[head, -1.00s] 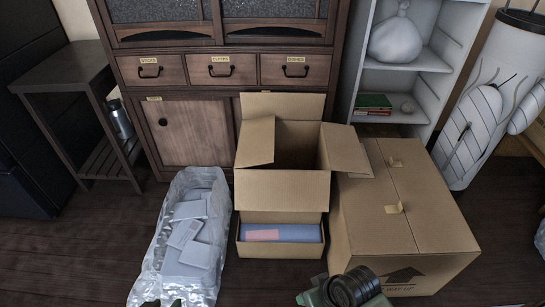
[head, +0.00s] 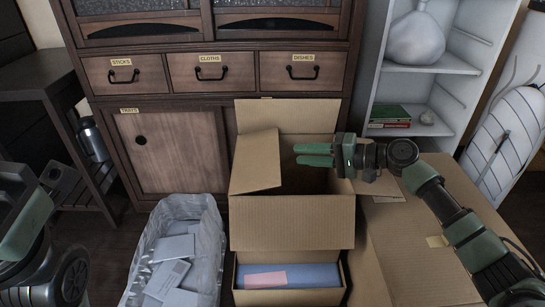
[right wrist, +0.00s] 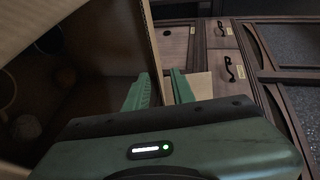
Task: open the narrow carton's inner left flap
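The narrow carton (head: 290,222) stands open in the middle of the head view. Its left flap (head: 257,162) slants over the left part of the opening. The back flap (head: 290,115) stands up, and the front flap hangs down toward me. My right gripper (head: 298,155) reaches in from the right over the opening. Its green fingers are apart, with nothing visibly held, and the tips are a little right of the left flap. The fingers also show in the right wrist view (right wrist: 160,88), close to a cardboard edge. My left gripper (head: 35,215) is at the left edge, partly cut off.
A large closed carton (head: 425,245) stands right of the narrow one. A lined bin (head: 175,250) with flat pale items is at left. A small box with a blue item (head: 310,275) sits in front. The drawer cabinet (head: 165,150) stands close behind.

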